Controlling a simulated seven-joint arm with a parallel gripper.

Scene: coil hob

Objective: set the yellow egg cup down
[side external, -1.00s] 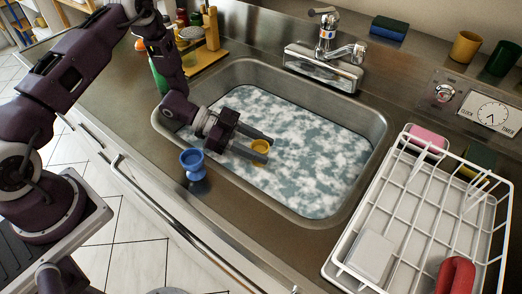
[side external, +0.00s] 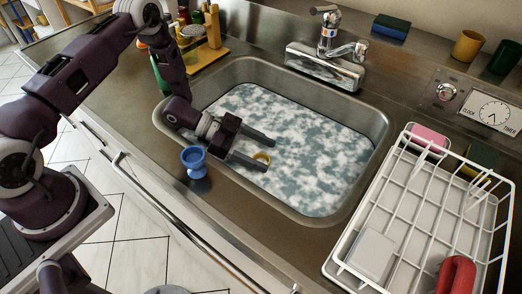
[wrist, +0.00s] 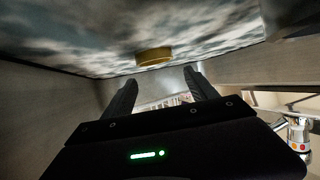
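The yellow egg cup (side external: 262,157) is in the foamy water of the sink, with only its upper part showing; its lower part is hidden under the foam. In the wrist view the yellow egg cup (wrist: 153,57) pokes out of the foam beyond my fingertips. My gripper (side external: 269,155) is over the sink with its fingers apart, and the cup shows between the tips in the side view. In the wrist view my gripper (wrist: 157,85) has nothing between its fingers.
A blue egg cup (side external: 194,162) stands on the counter at the sink's front edge (side external: 240,186). The tap (side external: 328,50) is behind the sink. A white dish rack (side external: 345,262) is at the right. Bottles and a wooden rack (side external: 211,28) stand back left.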

